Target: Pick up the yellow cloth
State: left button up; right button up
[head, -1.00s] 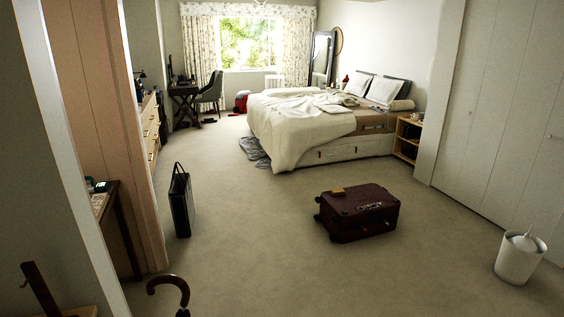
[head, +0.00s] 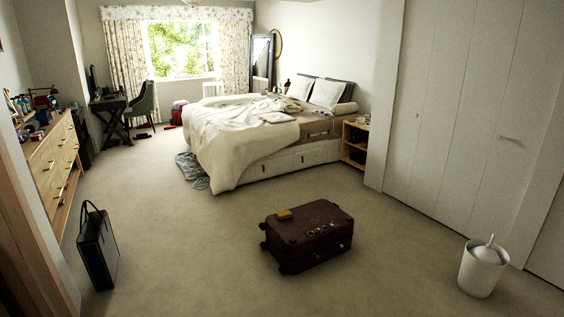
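A small yellow item (head: 285,215), which looks like the folded yellow cloth, lies on top of the dark red suitcase (head: 318,228) near its left back corner. The suitcase lies flat on the carpet in the middle of the room, with its wheels at the left side. Neither of my grippers shows in the head view. The cloth is small at this distance and its folds cannot be made out.
A black bag (head: 97,250) stands on the floor at the left. A white bin (head: 482,268) stands at the right near the closet doors (head: 450,120). The bed (head: 250,140) is behind the suitcase. The carpet in front of the suitcase is clear.

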aim_at(281, 216)
jog(key=i+u, duration=0.25)
jog(key=i, duration=0.35)
jog(key=i+l+u, duration=0.1)
jog(key=i+u, duration=0.2)
jog(key=i, duration=0.25)
jog(key=i+l+u, duration=0.25)
jog(key=i, duration=0.3)
